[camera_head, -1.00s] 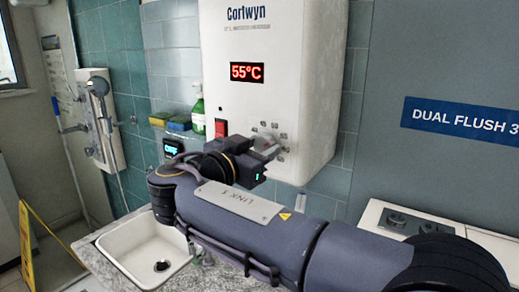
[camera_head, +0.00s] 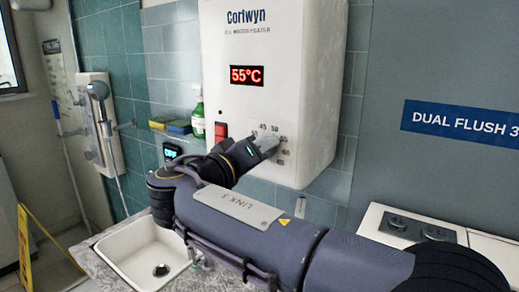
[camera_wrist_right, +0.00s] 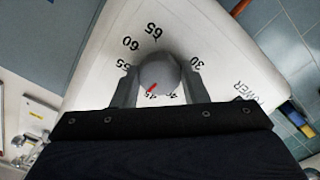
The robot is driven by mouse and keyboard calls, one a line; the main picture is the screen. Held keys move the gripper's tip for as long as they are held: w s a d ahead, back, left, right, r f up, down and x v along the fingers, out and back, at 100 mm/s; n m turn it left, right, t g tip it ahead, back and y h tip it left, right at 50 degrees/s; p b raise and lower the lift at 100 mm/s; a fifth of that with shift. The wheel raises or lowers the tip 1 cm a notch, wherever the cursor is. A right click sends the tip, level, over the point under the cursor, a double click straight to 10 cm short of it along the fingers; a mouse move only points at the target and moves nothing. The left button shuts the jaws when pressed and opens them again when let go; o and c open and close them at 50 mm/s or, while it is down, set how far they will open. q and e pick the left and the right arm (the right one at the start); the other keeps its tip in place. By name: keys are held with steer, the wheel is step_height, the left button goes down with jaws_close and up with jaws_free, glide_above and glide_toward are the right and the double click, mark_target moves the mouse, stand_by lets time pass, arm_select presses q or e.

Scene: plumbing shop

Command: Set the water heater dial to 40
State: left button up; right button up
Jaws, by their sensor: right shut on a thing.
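The white water heater (camera_head: 310,60) hangs on the wall, with a red display (camera_head: 247,75) reading 55°C. Its round grey dial (camera_wrist_right: 158,74) shows in the right wrist view, ringed by printed numbers from 30 to 65, some hidden. The dial's red mark (camera_wrist_right: 152,89) points down-left in that view, close to the 45. My right gripper (camera_head: 268,143) is at the dial on the lower front of the heater. In the wrist view its two fingers (camera_wrist_right: 158,84) are on either side of the dial, shut on it. In the head view the gripper mostly covers the dial. My left gripper is out of view.
A red switch (camera_head: 221,130) is just left of the dial. A green bottle (camera_head: 198,115) and sponges (camera_head: 178,127) are on the left wall, above a white sink (camera_head: 145,255). A toilet cistern (camera_head: 372,222) stands at lower right.

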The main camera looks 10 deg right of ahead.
steer(key=shift+n+p, duration=3.35)
steer(key=shift+n, duration=2.55)
steer(key=shift+f, duration=0.1)
steer(key=o, duration=1)
steer(key=shift+b+v, duration=0.8)
steer(key=shift+v, duration=3.15)
